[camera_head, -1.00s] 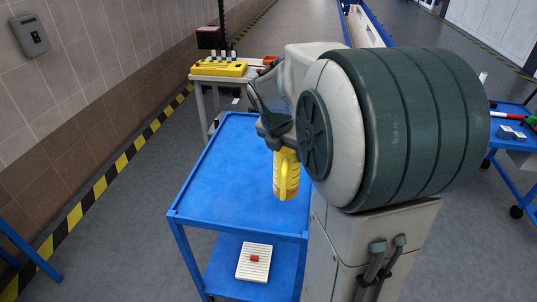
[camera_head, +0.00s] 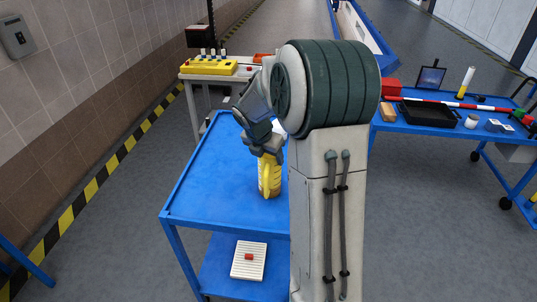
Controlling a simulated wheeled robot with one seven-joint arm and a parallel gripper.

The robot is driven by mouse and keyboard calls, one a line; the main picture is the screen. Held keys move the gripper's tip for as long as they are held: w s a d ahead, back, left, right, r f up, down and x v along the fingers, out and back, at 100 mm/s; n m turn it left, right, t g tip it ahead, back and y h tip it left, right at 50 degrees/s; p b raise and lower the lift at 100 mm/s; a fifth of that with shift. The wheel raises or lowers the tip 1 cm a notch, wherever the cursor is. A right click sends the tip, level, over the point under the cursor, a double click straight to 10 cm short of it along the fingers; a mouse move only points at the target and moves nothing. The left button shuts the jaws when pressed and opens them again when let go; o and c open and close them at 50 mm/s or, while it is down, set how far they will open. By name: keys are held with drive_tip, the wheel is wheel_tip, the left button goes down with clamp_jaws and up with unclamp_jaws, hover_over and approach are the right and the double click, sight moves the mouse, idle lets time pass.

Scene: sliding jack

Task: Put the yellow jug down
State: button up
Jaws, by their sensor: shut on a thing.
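The yellow jug (camera_head: 268,180) is upright over the top of the blue cart (camera_head: 205,190), near its right side. My gripper (camera_head: 268,152) is above the jug and shut on its upper part. The fingertips are partly hidden by my own wrist. I cannot tell whether the jug's base touches the cart top or hangs just above it. My arm covers the right part of the cart.
The cart's top is bare left of the jug. A white slatted block (camera_head: 249,262) with a small red piece lies on its lower shelf. A table with a yellow device (camera_head: 208,67) stands behind. A blue table (camera_head: 420,128) with a black tray (camera_head: 428,113) stands right.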

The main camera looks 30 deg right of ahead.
drive_tip(key=o, duration=1.6)
drive_tip(key=v, duration=1.2)
drive_tip(key=s+a+f+m+y, duration=0.1)
drive_tip(key=s+a+m, duration=0.4)
drive_tip(key=s+m, duration=0.6)
drive_tip(key=s+a+f+m+y, duration=0.2)
drive_tip(key=s+a+m, duration=0.4)
drive_tip(key=s+m, duration=0.6)
drive_tip(key=shift+a+m+t+y+p, duration=0.15)
drive_tip(key=shift+m+t+y+p, duration=0.2)
drive_tip(key=shift+m, duration=0.55)
